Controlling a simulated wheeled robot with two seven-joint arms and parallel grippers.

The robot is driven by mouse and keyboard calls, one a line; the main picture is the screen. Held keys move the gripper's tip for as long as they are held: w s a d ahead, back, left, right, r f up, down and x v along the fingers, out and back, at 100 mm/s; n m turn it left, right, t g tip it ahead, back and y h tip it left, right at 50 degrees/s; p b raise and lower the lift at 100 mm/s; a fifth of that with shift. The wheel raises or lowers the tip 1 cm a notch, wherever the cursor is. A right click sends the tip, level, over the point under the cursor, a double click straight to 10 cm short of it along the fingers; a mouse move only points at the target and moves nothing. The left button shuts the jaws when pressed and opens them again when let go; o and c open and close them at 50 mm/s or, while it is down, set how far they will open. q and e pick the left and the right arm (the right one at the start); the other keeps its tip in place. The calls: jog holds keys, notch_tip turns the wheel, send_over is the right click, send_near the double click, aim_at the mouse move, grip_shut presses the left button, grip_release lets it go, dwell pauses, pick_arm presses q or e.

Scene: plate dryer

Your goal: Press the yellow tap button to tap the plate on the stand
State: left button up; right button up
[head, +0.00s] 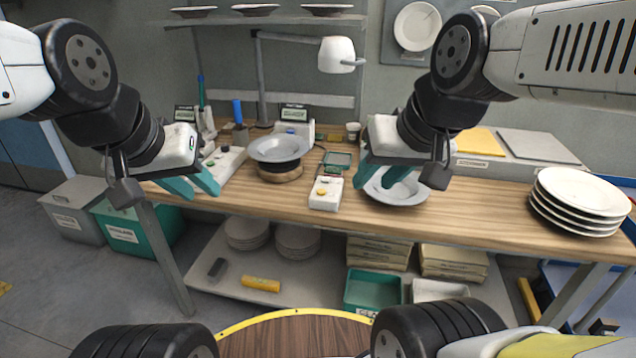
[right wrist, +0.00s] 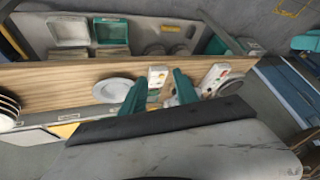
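The white box (head: 326,199) with the yellow button (head: 321,191) stands near the table's front edge; the box also shows in the right wrist view (right wrist: 157,78). A grey plate (head: 279,148) rests on a dark stand with a wooden base (head: 281,174), left of and behind the box. My left gripper (head: 199,187) is open and empty at the table's front left, apart from the box. My right gripper (head: 378,181) is open and empty, right of the box and in front of a second grey plate (head: 402,194). Its spread fingers show in the right wrist view (right wrist: 155,98).
A long white control box (head: 226,162) lies left of the stand. A lamp (head: 337,55) hangs above the table's back. A stack of white plates (head: 580,198) stands at the right end. Bare wooden tabletop (head: 480,208) lies between that stack and the second plate.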

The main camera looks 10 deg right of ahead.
grip_shut()
dwell(1.8)
